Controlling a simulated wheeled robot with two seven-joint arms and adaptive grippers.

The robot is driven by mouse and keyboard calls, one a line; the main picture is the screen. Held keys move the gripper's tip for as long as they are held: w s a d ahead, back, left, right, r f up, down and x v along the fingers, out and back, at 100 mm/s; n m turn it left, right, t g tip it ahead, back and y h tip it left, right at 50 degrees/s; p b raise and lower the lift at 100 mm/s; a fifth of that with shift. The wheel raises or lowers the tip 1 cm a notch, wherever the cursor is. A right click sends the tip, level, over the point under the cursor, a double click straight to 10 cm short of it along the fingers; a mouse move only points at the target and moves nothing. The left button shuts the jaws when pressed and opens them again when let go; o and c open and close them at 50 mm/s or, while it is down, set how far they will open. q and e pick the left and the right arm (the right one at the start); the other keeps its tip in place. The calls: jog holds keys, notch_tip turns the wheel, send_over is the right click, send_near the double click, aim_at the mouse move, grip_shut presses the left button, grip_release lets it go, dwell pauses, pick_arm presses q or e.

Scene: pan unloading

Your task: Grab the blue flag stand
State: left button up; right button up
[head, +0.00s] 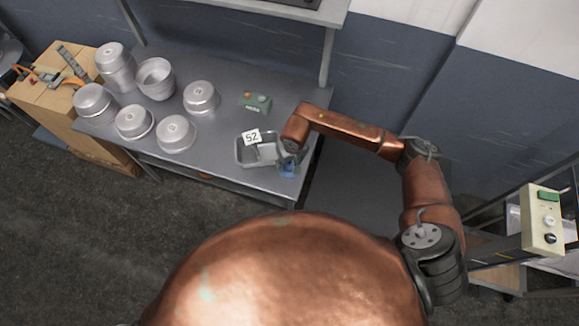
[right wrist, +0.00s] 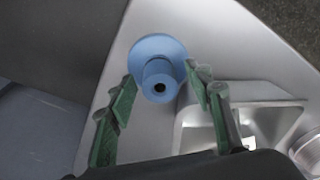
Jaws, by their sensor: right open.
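The blue flag stand (right wrist: 158,62) has a round base and a short hollow post, seen from above in the right wrist view. It stands on the metal table near the right end. In the head view the blue stand (head: 288,171) is partly covered by my right gripper. My right gripper (right wrist: 157,92) is open, with its green-padded fingers on either side of the stand's post in the picture; I cannot tell whether they touch it. In the head view my right gripper (head: 290,160) is at the table's right front corner. My left gripper is not in view.
Several metal pots (head: 176,133) stand on the left of the table (head: 222,160). A green button box (head: 255,101) is behind the tray. A shelf post rises at the back right.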

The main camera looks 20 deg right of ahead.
grip_shut()
dwell(0.4)
